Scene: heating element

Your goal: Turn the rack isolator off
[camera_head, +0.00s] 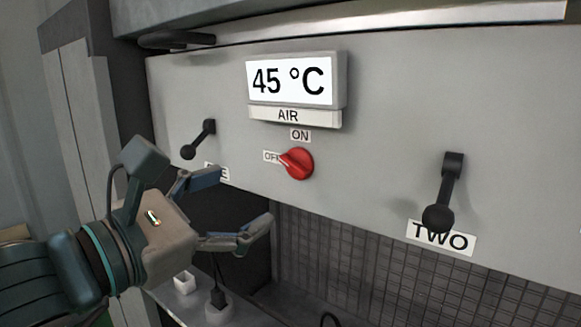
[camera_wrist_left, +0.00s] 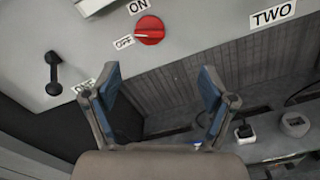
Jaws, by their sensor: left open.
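The rack isolator looks to be the red rotary knob (camera_head: 297,163) on the grey panel, below the AIR display. Its pointer is turned left to the OFF label (camera_head: 271,156), and the ON label (camera_head: 300,135) is above it. The knob also shows at the top of the left wrist view (camera_wrist_left: 150,30). My left gripper (camera_head: 232,205) is open and empty, to the lower left of the knob and apart from it. Its two fingers (camera_wrist_left: 160,85) show spread in the left wrist view, below the knob. My right gripper is in neither view.
A black lever (camera_head: 199,139) is at the panel's left, its label partly hidden by my finger. Another black lever (camera_head: 447,190) is at the right above the TWO label (camera_head: 441,237). The display (camera_head: 291,80) reads 45 °C. A grey shelf (camera_head: 245,315) with small items lies below.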

